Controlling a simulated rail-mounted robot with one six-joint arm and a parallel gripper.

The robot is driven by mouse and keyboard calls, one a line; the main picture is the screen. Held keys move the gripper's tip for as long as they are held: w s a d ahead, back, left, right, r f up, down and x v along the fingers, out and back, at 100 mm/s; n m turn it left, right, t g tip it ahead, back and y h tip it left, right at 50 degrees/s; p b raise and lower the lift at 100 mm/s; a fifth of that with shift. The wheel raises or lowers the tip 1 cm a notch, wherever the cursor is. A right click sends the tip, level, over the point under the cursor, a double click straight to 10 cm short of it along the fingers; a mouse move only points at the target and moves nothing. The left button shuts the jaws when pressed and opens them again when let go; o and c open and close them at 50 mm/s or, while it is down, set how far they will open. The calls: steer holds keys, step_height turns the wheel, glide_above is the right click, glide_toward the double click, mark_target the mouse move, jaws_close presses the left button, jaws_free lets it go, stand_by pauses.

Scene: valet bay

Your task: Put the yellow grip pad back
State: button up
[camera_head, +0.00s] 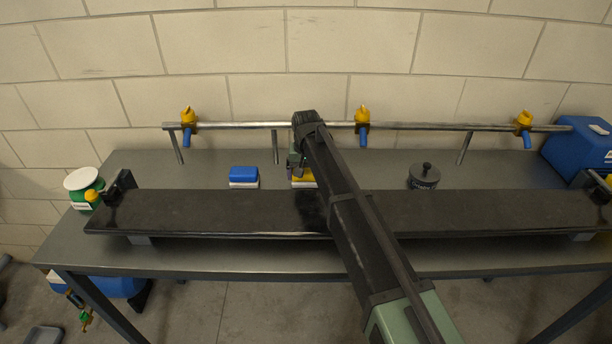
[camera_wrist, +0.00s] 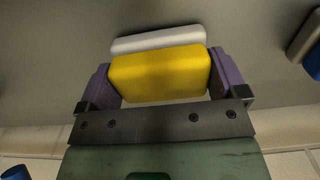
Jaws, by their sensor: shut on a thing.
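The yellow grip pad (camera_wrist: 160,75) is a rounded yellow block with a pale layer (camera_wrist: 158,40) along its far side. In the wrist view my gripper (camera_wrist: 165,78) has its purple fingers at the pad's two ends and is shut on it. In the head view the yellow pad (camera_head: 304,181) shows low over the table behind the black rail, partly hidden by my arm. I cannot tell whether it touches the tabletop.
A blue pad with a white base (camera_head: 243,177) lies left of my gripper. A dark lidded pot (camera_head: 424,177) stands to the right. The long black rail (camera_head: 200,212) runs along the table front. A pipe with yellow-and-blue valves (camera_head: 230,125) runs along the back.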

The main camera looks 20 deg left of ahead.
mark_target(307, 171)
steer(key=o, duration=0.6)
steer(key=shift+f, duration=0.15)
step_height(307, 171, up, 13)
steer(key=p, duration=1.2)
steer(key=shift+f, duration=0.2)
steer(key=shift+f, duration=0.1)
steer(key=shift+m, duration=0.7)
steer(key=s+d, duration=0.2)
steer(key=d, duration=0.4)
steer(key=s+d, duration=0.2)
steer(key=d, duration=0.5)
steer(key=s+d, duration=0.2)
steer(key=d, duration=0.4)
steer(key=shift+d, duration=0.3)
steer(key=shift+m, duration=0.4)
steer(key=s+d, duration=0.1)
steer(key=d, duration=0.2)
steer(key=s+d, duration=0.2)
steer(key=d, duration=0.1)
steer(key=s+d, duration=0.1)
steer(key=d, duration=0.2)
steer(key=shift+s, duration=0.3)
steer(key=shift+m, duration=0.8)
steer(key=s+d, duration=0.6)
steer(key=d, duration=0.1)
steer(key=s+d, duration=0.7)
